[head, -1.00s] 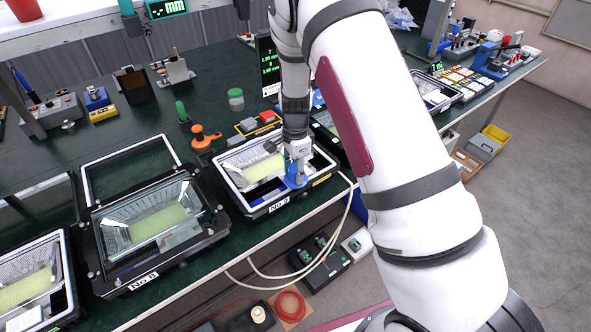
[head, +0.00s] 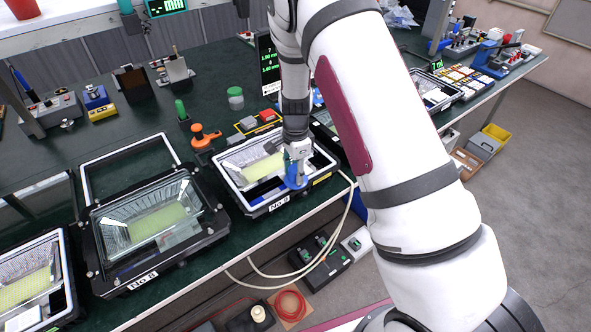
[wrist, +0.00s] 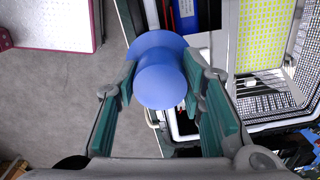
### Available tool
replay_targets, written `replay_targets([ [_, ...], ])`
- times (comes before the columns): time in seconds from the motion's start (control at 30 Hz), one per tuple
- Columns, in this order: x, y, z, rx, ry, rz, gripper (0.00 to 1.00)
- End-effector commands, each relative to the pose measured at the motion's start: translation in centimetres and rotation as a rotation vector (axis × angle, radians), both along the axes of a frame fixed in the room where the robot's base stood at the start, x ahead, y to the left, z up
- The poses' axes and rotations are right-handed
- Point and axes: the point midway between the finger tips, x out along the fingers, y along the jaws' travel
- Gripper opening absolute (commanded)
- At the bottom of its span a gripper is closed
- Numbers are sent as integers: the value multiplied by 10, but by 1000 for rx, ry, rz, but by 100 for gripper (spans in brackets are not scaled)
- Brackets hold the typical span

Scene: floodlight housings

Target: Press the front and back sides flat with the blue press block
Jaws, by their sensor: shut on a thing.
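My gripper (head: 297,165) is shut on the blue press block (head: 296,180). In the wrist view the blue press block (wrist: 160,75) is a round-headed knob between the green finger pads of my gripper (wrist: 165,100). In the head view the block is at the front edge of the floodlight housing labelled No.9 (head: 233,192), towards its right corner. The housing has a white rim and a yellow LED panel (head: 264,168). In the wrist view the housing rim (wrist: 180,125) passes beneath and to the right of the block. I cannot tell whether the block touches the rim.
More floodlight housings stand to the left, one labelled No.8 (head: 115,262) and one at the picture's left edge (head: 30,285). An orange-handled tool (head: 203,136) stands behind the No.9 housing. Pale cables (head: 338,225) hang from the table's front edge. Floor shows beyond the edge.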

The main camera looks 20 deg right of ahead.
Motion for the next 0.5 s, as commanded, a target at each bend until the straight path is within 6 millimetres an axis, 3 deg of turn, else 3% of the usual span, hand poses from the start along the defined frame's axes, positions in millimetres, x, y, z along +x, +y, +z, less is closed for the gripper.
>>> replay_targets([
  [0.5,0,0,-7,0,0,0,3],
])
